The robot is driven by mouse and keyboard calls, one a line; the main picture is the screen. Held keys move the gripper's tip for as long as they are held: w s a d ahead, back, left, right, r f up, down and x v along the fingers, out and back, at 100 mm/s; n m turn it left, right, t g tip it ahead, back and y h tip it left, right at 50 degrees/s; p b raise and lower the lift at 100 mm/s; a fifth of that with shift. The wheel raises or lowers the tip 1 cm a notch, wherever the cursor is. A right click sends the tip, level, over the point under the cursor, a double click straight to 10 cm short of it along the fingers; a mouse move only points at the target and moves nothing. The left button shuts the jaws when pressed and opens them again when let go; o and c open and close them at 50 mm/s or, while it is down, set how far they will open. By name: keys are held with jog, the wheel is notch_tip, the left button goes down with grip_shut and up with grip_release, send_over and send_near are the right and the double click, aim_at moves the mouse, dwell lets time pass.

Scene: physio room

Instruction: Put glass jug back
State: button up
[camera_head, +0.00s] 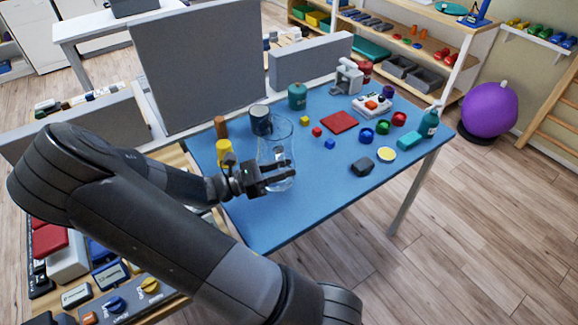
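The clear glass jug (277,141) is upright at the left part of the blue table (345,176). My gripper (284,176) reaches in from the left at the lower part of the jug. Its two dark fingers overlap the jug in the picture, with a small gap between them. I cannot tell whether they grip the glass or are only beside it, nor whether the jug's base touches the table. The fingers hide part of the jug's lower side.
Close behind the jug stand a dark mug (260,120), a yellow container (225,153) and a brown cylinder (220,127). The table's front middle is clear.

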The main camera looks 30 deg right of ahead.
jog(key=v, duration=1)
jog(key=s+a+r+m+t+y, duration=0.3)
jog(key=s+r+m+t+y, duration=0.2)
jog(key=s+r+m+y, duration=0.2)
jog(key=s+a+r+m+t+y, duration=0.2)
jog(key=s+r+m+t+y, duration=0.4)
jog(key=r+m+y, duration=0.4)
jog(key=shift+s+a+r+m+y, duration=0.4)
jog(key=shift+s+y, duration=0.3)
jog(key=shift+y, duration=0.2)
